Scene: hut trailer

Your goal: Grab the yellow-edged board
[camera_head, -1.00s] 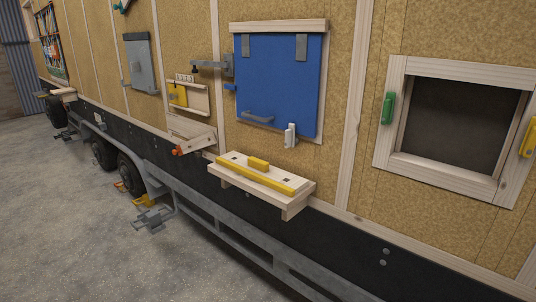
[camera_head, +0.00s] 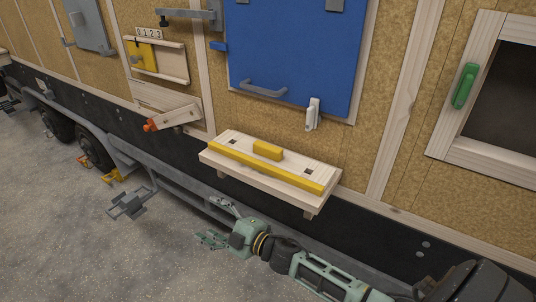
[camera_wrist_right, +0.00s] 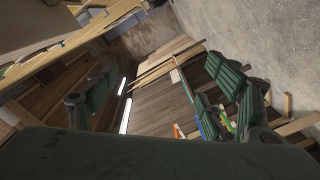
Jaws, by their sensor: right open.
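The yellow-edged board (camera_head: 290,179) is a pale wooden shelf-like board on the trailer wall, with a yellow strip along its front edge, a small yellow block on top and two dark square holes. My right gripper (camera_head: 210,239) is below and in front of it, apart from it, with its fingers spread and empty, pointing left. In the right wrist view the open fingers (camera_wrist_right: 165,95) show on both sides with nothing between them. A pale wooden edge with a yellow strip (camera_wrist_right: 70,45) shows at that view's upper left. My left gripper is not in view.
A blue door (camera_head: 290,50) with a grey handle is above the board. A framed dark window (camera_head: 505,95) with a green handle is at right. A sloped wooden piece with an orange end (camera_head: 170,119) is at left. Grey trailer steps (camera_head: 131,203) stick out at lower left. Open concrete floor lies in front.

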